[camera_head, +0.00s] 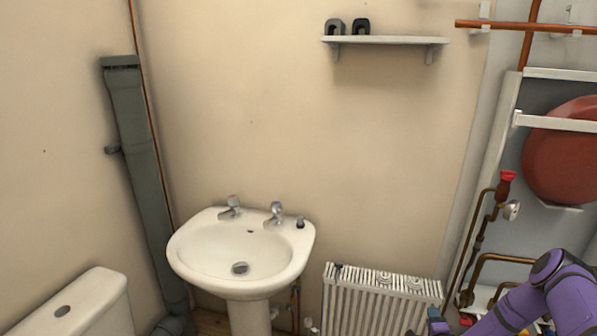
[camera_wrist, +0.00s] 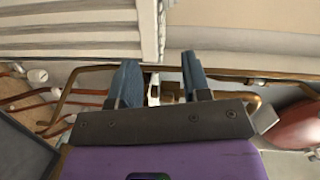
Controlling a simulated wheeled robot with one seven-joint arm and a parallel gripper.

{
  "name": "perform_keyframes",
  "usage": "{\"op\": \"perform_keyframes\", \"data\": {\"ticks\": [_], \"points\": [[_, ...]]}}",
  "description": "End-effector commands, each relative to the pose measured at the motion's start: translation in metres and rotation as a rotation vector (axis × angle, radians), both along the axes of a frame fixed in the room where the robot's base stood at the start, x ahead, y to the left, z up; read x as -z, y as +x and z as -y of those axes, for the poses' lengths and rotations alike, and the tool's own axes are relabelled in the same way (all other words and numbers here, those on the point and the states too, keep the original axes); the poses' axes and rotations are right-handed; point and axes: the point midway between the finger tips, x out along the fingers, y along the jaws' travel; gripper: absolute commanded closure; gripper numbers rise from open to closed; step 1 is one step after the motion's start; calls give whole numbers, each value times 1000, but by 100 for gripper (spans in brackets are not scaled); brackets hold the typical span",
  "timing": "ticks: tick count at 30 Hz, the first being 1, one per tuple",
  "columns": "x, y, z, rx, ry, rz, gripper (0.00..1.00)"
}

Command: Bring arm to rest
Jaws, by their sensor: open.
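My purple arm (camera_head: 555,292) reaches in at the lower right of the head view, in front of the pipework. My gripper (camera_wrist: 160,78) shows in the wrist view as two blue fingers on a dark bar, set apart with a gap between them. Nothing is held between the fingers. Behind the gap are a small white fitting (camera_wrist: 153,90) and brass parts; whether the fingers touch them cannot be told.
A white radiator (camera_head: 380,300) stands left of my arm. Copper pipes and a red-handled valve (camera_head: 507,178) are close by, with a red vessel (camera_head: 565,155) above. A washbasin (camera_head: 240,250), a toilet cistern (camera_head: 75,305) and a wall shelf (camera_head: 390,40) are farther left. Open space lies before the wall.

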Motion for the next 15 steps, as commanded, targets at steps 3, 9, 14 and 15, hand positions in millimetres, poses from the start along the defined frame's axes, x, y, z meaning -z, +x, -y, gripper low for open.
{"op": "perform_keyframes", "data": {"ticks": [3, 9, 14, 15], "points": [[-31, 23, 2, -54, -62, -38, 56], [-92, 59, 3, -153, -197, -134, 56], [-144, 80, 0, -224, -308, -210, 56], [-157, 84, -1, -240, -335, -229, 56]]}}
